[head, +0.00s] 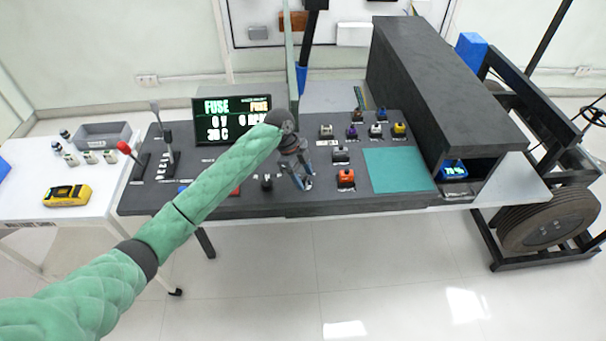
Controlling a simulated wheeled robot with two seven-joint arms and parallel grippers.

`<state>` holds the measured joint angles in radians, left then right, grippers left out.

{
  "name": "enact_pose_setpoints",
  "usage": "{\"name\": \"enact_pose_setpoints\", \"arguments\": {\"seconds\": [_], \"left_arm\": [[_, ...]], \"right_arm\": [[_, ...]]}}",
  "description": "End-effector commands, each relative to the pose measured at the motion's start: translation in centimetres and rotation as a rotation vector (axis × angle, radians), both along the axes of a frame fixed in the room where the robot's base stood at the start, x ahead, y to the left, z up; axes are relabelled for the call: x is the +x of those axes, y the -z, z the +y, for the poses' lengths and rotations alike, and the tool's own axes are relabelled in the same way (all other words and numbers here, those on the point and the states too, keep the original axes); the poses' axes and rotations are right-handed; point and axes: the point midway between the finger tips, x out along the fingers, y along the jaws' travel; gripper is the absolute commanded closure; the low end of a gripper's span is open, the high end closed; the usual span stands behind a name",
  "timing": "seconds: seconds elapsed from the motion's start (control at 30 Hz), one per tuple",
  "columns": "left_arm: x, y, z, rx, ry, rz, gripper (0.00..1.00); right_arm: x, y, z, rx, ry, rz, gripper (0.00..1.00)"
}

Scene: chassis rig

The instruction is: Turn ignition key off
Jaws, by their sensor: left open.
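My left arm reaches in from the lower left over the dark control panel (235,205). Its gripper (303,184) points down above the panel's front middle, with its fingers apart and nothing seen between them. A small black knob-like part (267,182) stands on the panel just left of the gripper. I cannot tell whether it is the ignition key, and no key is clearly recognisable. My forearm and gripper hide part of the panel. The display (232,118) behind my arm is lit and shows "FUSE" and number readings. My right gripper is not in view.
Several coloured switches, including an orange one (346,179), stand right of the gripper beside a teal mat (395,170). A red-knobbed lever (131,155) is at the panel's left. A dark box housing (440,85) rises at the right. A white side table (35,170) holds a yellow meter (67,195).

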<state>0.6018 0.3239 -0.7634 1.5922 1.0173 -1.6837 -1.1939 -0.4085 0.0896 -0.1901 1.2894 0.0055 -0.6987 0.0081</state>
Motion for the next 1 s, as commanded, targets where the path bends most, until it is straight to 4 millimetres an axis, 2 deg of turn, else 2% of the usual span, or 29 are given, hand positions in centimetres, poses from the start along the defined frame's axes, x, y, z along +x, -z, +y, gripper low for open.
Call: {"name": "enact_pose_setpoints", "arguments": {"seconds": [0.03,0.2,0.27,0.67,1.0], "left_arm": [[0.0,0.0,0.0,0.000,0.000,0.000,0.51],[0.0,0.0,0.0,0.000,0.000,0.000,0.84],[0.0,0.0,0.0,0.000,0.000,0.000,0.94],[-0.1,-0.1,0.0,0.001,-0.067,0.002,0.94],[-0.3,-0.3,0.1,0.000,-0.326,0.001,0.94]], "right_arm": [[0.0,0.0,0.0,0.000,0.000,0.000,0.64],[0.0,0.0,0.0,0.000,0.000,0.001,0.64],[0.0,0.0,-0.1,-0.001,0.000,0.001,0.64],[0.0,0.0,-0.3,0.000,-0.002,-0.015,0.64],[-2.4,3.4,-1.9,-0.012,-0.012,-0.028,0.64]]}}
